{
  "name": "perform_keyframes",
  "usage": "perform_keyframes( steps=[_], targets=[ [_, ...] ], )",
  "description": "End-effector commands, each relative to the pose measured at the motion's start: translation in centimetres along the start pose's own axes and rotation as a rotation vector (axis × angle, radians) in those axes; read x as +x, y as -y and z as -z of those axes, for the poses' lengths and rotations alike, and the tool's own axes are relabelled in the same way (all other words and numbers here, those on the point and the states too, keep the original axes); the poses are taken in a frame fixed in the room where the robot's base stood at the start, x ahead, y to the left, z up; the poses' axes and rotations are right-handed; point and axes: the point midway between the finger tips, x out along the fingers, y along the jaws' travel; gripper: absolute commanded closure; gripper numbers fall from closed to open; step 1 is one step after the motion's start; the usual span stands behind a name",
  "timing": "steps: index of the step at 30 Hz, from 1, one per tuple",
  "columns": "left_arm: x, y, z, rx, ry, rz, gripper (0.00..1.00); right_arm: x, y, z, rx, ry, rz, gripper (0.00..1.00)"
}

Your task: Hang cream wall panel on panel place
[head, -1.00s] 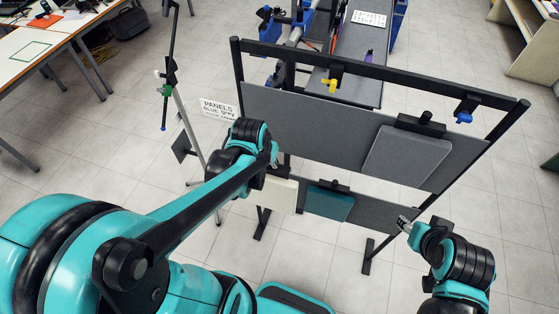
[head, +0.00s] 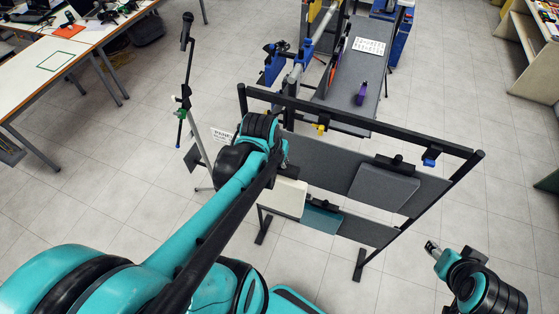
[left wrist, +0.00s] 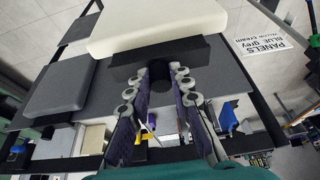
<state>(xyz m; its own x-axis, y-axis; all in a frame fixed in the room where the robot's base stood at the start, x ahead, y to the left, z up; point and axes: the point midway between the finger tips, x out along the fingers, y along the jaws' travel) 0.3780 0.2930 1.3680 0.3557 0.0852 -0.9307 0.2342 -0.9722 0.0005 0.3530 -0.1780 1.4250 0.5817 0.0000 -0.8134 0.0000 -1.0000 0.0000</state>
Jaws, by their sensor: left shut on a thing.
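The cream wall panel (head: 290,197) hangs below my left gripper in the head view, partly overlapping the teal panel (head: 321,219). In the left wrist view the cream panel (left wrist: 150,25) fills the top middle. My left gripper (left wrist: 160,82) is shut on the panel's black handle. In the head view my left wrist mostly hides this grip. The grey rack board (head: 335,168) is behind the panel; I cannot tell whether they touch. Which spot is the panel place is not clear. My right gripper (head: 432,248) is right of the rack, too small to read its fingers.
A grey panel (head: 383,186) hangs on the upper board's right. A microphone stand (head: 186,90) and a sign (left wrist: 268,48) are to the rack's left.

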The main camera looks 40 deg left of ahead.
Motion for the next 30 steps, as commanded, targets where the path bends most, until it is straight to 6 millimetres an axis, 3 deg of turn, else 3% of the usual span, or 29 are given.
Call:
perform_keyframes(
  steps=[30],
  targets=[
    [3.2, 0.0, 7.8, 0.001, -0.001, 0.000, 1.00, 2.3, 0.0, -1.6, 0.000, 0.000, 0.000, 0.55]
  ],
)
